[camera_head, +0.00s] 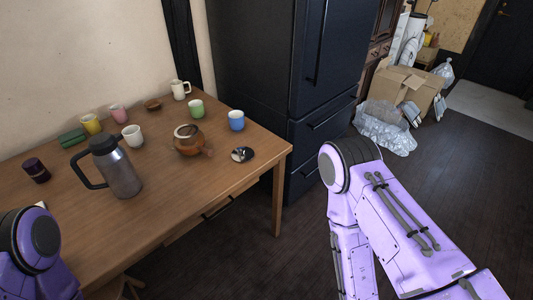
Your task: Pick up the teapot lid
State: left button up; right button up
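A brown, round teapot (189,142) stands near the right part of the wooden table; its top looks open, with a pale rim. A small, low brown piece (153,105) lies toward the back of the table by the wall; its colour is like the teapot's, but I cannot tell for sure that it is the lid. A flat, round black piece (243,155) with a shiny spot lies right of the teapot, near the table's right edge. Purple parts of both my arms show at the lower left and lower right. Neither gripper is in view.
On the wooden table (190,205), a steel jug (121,173) with a black handle stands left of the teapot. A white mug (133,136), green cup (196,108), blue cup (236,120) and cream mug (180,90) stand around it. A dark fridge (268,60) rises behind the table's right end.

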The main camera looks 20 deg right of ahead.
aim_at(241, 154)
jog(key=z, duration=2.1)
jog(key=i, duration=1.7)
jog(key=u, duration=3.2)
